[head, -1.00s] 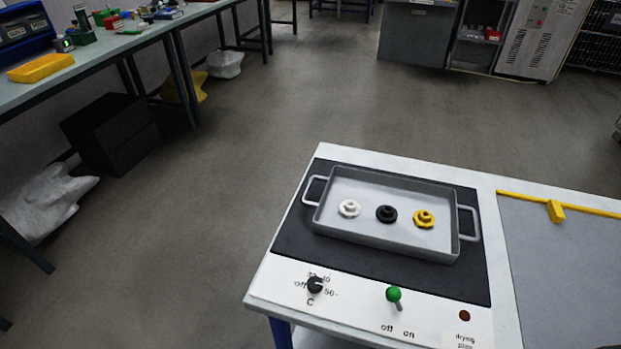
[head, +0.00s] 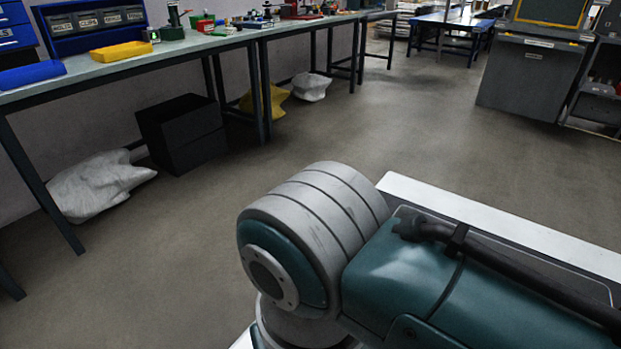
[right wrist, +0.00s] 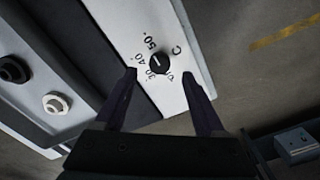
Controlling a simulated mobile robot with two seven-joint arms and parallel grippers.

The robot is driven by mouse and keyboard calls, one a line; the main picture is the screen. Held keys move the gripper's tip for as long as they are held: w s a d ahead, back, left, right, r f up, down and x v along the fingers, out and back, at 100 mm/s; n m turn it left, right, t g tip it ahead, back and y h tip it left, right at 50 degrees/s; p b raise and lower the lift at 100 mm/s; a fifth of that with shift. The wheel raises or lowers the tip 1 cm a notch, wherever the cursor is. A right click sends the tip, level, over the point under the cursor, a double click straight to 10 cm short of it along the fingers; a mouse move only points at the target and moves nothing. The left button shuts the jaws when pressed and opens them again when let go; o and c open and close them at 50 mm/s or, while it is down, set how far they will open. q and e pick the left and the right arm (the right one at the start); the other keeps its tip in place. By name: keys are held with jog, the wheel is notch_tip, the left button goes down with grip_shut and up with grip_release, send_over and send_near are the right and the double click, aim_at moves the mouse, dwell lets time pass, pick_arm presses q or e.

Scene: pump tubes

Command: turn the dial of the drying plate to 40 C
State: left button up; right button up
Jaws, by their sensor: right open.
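The black dial (right wrist: 159,64) of the drying plate shows in the right wrist view on a white panel (right wrist: 122,22). Markings for 30, 40, 50 and C stand around it; its exact setting is too small to read. My right gripper (right wrist: 159,77) is open, its two fingers on either side of the dial in the picture; whether they touch it I cannot tell. In the head view my arm hides the dial and most of the drying plate, leaving a white edge (head: 490,217) visible. My left gripper is not in view.
A white ringed part (right wrist: 55,104) and a black one (right wrist: 13,69) lie in the grey tray (right wrist: 75,78), left of the dial in the right wrist view. A long workbench (head: 190,50) with bins runs along the left. Open floor (head: 400,130) lies between.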

notch_tip(320, 180, down, 5)
jog(key=shift+r+b, duration=0.2)
jog(key=shift+b, duration=0.5)
grip_shut()
